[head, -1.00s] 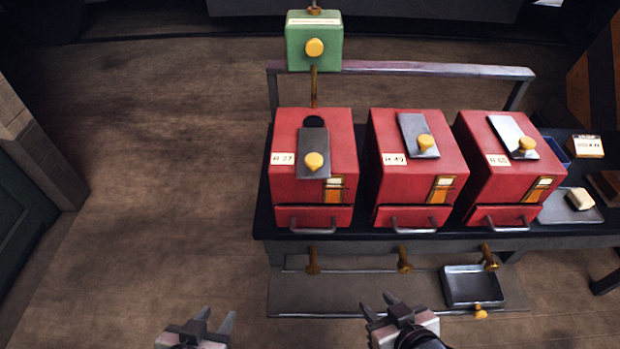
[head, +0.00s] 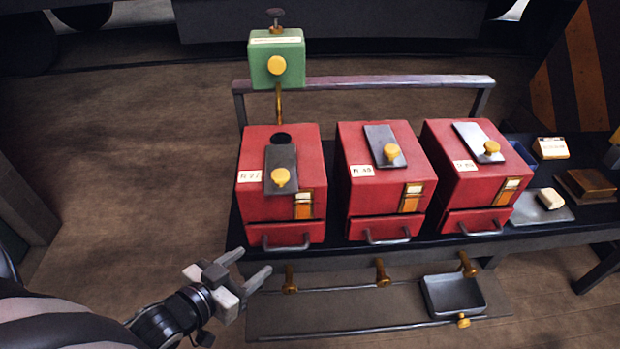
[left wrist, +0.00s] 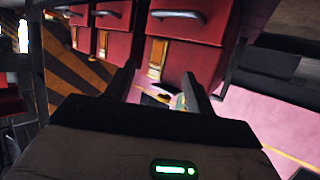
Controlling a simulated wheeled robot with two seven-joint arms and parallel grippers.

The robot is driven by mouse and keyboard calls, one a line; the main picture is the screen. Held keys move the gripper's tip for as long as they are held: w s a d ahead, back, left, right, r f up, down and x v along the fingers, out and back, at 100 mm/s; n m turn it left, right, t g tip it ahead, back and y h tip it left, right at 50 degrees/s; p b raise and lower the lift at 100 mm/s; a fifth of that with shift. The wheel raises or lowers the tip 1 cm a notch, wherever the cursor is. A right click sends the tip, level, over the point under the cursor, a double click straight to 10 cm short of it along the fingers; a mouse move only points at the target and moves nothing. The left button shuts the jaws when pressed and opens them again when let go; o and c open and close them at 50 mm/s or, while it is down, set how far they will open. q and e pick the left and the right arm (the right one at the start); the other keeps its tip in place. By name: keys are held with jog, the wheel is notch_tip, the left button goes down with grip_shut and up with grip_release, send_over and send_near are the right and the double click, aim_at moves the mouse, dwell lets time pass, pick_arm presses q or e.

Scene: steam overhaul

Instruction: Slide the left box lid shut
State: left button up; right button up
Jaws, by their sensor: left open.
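The left red box (head: 255,208) stands on the dark bench. Its grey sliding lid (head: 281,157) with a yellow knob (head: 281,177) lies on top, toward the front. A round dark hole (head: 281,138) shows uncovered behind the lid. My left gripper (head: 247,267) is open and empty, in front of and below the left box, near the bench's front edge. In the left wrist view its two fingers (left wrist: 157,90) stand apart, with red box fronts and drawer handles beyond them. My right gripper is in neither view now.
Two more red boxes, the middle one (head: 362,207) and the right one (head: 450,190), stand alongside with their own lids. A green box (head: 277,48) on a brass pipe stands behind the left box, near a rail (head: 400,81). Brass taps and a tray (head: 453,296) sit below the bench front.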

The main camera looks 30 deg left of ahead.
aim_at(274, 179)
pick_arm(q)
jog(key=w+a+r+m+t+h+b, duration=0.1)
jog(key=w+a+r+t+h, duration=0.1)
jog(key=a+r+t, duration=0.5)
jog(key=w+d+g, duration=0.1)
jog(key=w, duration=0.4)
jog(key=w+d+r+g, duration=0.1)
jog(key=w+d, duration=0.1)
jog(key=w, duration=0.3)
jog(key=w+d+g, duration=0.1)
jog(key=w+d, duration=0.1)
jog(key=w, duration=0.3)
jog(key=shift+r+p, duration=0.3)
jog(key=shift+r, duration=0.1)
